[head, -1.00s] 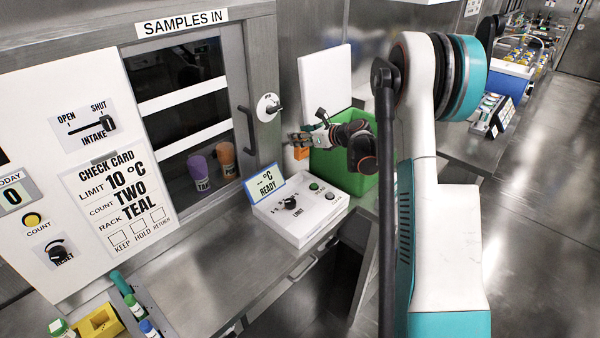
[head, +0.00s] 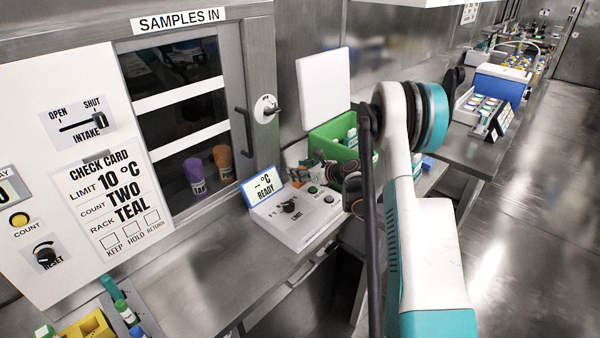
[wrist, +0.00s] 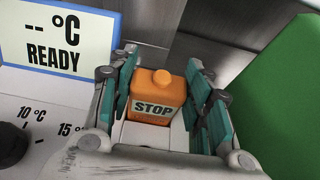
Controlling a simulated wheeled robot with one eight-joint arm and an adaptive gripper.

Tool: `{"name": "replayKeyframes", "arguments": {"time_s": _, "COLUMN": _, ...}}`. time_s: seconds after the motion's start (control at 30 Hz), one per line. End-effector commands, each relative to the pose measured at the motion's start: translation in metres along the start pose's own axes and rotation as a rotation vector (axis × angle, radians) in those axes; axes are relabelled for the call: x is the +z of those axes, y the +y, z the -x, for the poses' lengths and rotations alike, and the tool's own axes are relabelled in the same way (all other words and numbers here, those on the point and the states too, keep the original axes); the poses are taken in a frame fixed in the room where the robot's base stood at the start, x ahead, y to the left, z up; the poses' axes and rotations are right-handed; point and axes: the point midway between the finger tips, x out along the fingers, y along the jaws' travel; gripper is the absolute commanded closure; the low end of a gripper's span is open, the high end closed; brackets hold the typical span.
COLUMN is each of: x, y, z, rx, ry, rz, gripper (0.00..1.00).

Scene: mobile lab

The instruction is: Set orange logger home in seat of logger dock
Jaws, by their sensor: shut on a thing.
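The orange logger (wrist: 158,98), a small box with a round knob on top and a STOP label, is between the fingers of my gripper (wrist: 160,92) in the wrist view. The gripper is shut on it. The logger dock (head: 318,218) is a white console with a tilted display reading "-- °C READY"; the display also shows in the wrist view (wrist: 62,38). In the head view my gripper (head: 302,172) is just behind the dock's back right part, and the logger is mostly hidden there. The seat cannot be made out; a white surface shows below the logger.
A green bin (head: 325,138) with bottles stands close behind and right of the gripper. The sample cabinet (head: 258,90) with its door handle is on the left. The counter (head: 215,268) in front of the dock is clear. A yellow rack (head: 88,328) is at the bottom left.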

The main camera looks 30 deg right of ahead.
Motion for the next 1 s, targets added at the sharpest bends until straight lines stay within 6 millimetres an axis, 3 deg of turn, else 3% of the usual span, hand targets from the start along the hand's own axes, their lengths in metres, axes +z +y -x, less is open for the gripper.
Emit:
{"name": "replayKeyframes", "arguments": {"time_s": 0.27, "x": -0.002, "y": 0.000, "z": -0.001, "rx": 0.000, "ry": 0.000, "rz": 0.000, "gripper": 0.80}}
{"name": "replayKeyframes", "arguments": {"time_s": 0.3, "x": -0.002, "y": 0.000, "z": -0.001, "rx": 0.000, "ry": 0.000, "rz": 0.000, "gripper": 0.51}}
{"name": "replayKeyframes", "arguments": {"time_s": 0.37, "x": -0.001, "y": 0.000, "z": -0.001, "rx": 0.000, "ry": 0.000, "rz": 0.000, "gripper": 0.37}}
{"name": "replayKeyframes", "arguments": {"time_s": 0.4, "x": -0.001, "y": 0.000, "z": -0.001, "rx": 0.000, "ry": 0.000, "rz": 0.000, "gripper": 0.35}}
{"name": "replayKeyframes", "arguments": {"time_s": 0.83, "x": 0.003, "y": 0.000, "z": 0.002, "rx": 0.000, "ry": 0.000, "rz": 0.000, "gripper": 0.35}}
{"name": "replayKeyframes", "arguments": {"time_s": 1.0, "x": 0.003, "y": -0.001, "z": 0.030, "rx": -0.003, "ry": -0.001, "rz": -0.001, "gripper": 0.35}}
